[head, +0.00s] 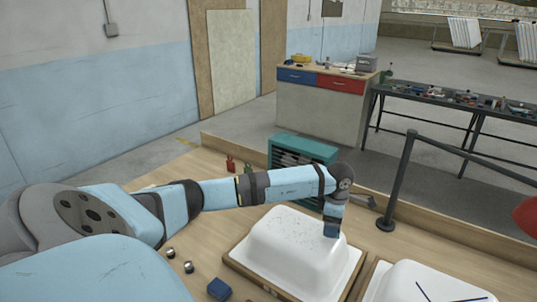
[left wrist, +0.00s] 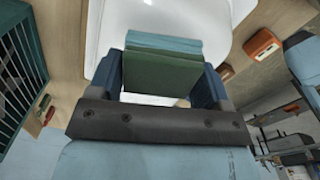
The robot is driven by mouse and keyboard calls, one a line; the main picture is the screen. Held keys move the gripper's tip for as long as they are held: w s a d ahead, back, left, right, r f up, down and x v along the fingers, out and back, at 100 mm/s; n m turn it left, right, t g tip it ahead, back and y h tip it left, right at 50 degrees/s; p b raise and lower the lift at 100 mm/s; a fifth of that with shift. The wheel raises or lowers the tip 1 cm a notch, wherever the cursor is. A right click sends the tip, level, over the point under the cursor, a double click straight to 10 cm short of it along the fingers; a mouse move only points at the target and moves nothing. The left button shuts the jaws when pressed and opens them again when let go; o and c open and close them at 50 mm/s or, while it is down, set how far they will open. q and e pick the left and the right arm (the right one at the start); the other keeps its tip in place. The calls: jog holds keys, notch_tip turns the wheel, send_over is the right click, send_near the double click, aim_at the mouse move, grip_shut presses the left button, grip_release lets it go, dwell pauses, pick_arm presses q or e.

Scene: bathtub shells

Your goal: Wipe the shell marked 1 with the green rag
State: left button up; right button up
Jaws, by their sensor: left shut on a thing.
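A white bathtub shell (head: 285,243) lies upside down on a wooden frame on the bench, with dark specks on its top. It fills the upper middle of the left wrist view (left wrist: 165,17). I cannot read a number on it. My left gripper (head: 332,229) points down at the right end of this shell; whether it touches cannot be told. In the left wrist view its blue fingers are shut on the folded green rag (left wrist: 162,70). The rag is hidden in the head view. A second white shell (head: 400,287) with dark blue strokes shows at the bottom right. My right gripper is out of view.
A teal cabinet (head: 301,148) stands behind the shell. A blue block (head: 219,289) and small round metal parts (head: 188,267) lie left of the shell. A dark post (head: 398,190) rises at the right. An orange device (left wrist: 262,43) shows in the left wrist view.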

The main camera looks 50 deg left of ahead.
pick_arm(q)
notch_tip(320, 180, up, 3)
jog(key=shift+w+r+p, duration=0.1)
jog(key=shift+r+p, duration=0.1)
jog(key=shift+p, duration=0.4)
jog(key=shift+r, duration=0.4)
jog(key=shift+d+r, duration=0.1)
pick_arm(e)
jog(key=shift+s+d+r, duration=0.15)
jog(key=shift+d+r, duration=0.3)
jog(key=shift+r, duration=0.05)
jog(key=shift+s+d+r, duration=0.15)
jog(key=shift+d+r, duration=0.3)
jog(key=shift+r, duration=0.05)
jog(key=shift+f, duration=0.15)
